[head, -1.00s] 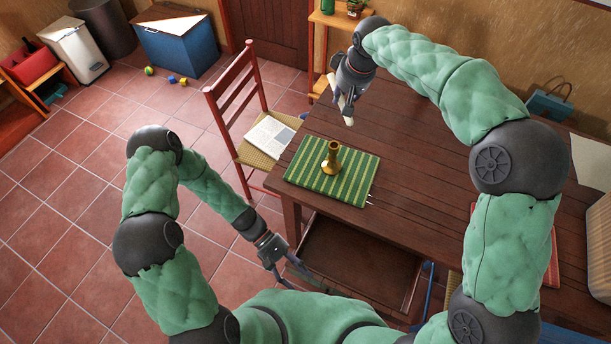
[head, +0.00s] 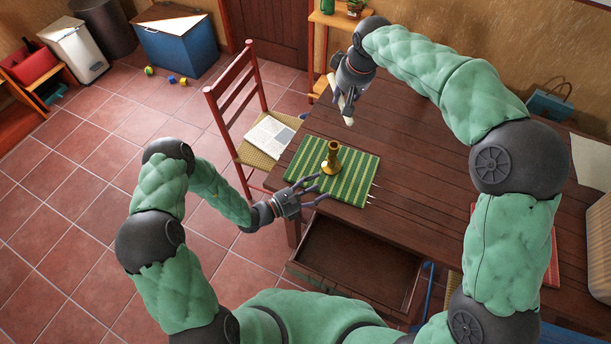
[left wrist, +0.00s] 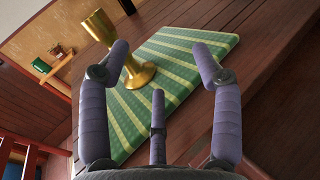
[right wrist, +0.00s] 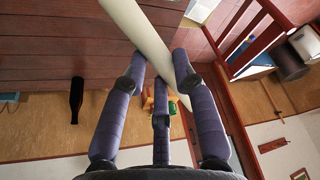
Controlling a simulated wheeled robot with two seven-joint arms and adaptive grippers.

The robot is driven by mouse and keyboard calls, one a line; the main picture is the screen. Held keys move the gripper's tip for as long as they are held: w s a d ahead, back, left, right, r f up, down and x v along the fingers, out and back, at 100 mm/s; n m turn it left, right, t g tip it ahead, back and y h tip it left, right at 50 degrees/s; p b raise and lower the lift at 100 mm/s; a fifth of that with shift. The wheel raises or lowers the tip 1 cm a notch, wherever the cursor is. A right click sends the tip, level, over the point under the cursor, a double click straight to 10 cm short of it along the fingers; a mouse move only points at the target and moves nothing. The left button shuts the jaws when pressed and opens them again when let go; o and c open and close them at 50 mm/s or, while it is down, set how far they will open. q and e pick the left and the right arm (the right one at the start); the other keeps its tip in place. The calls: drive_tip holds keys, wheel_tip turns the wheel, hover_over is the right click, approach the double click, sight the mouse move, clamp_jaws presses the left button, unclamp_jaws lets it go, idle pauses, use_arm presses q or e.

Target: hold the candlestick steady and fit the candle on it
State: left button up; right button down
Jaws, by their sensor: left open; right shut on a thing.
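The brass candlestick (head: 332,160) stands upright on the green striped mat (head: 358,187) on the table. In the left wrist view the candlestick (left wrist: 106,45) is beyond the fingers, left of centre. My left gripper (head: 312,190) is open and empty at the mat's near edge, short of the candlestick and not touching it. My right gripper (head: 345,98) is shut on the white candle (head: 346,112) above the table, behind the candlestick. The candle (right wrist: 150,35) slants between the fingers in the right wrist view.
The wooden table (head: 430,160) is mostly clear right of the mat. An open drawer (head: 355,262) juts out under its near edge. A red chair (head: 235,110) with an open book (head: 270,135) stands at the left. A dark bottle (right wrist: 77,98) shows in the right wrist view.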

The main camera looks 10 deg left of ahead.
sight(331, 155)
use_arm(q)
drive_tip(key=w+a+n+t+y, duration=0.2)
drive_tip(key=w+a, duration=0.1)
drive_tip(key=shift+w+a+f+t, duration=0.1)
drive_tip(key=shift+w+f+t, duration=0.05)
drive_tip(key=shift+w+t, duration=0.2)
drive_tip(key=shift+w+a+y, duration=0.15)
drive_tip(key=shift+a+y, duration=0.05)
drive_tip(key=shift+y, duration=0.1)
drive_tip(key=shift+w+d+n+t, duration=0.1)
drive_tip(key=shift+w+n+t, duration=0.1)
drive_tip(key=shift+n+t, duration=0.1)
drive_tip(key=x, duration=1.1)
drive_tip(key=shift+w+d+f, duration=0.1)
drive_tip(key=shift+w+f, duration=0.05)
drive_tip(key=shift+w, duration=0.1)
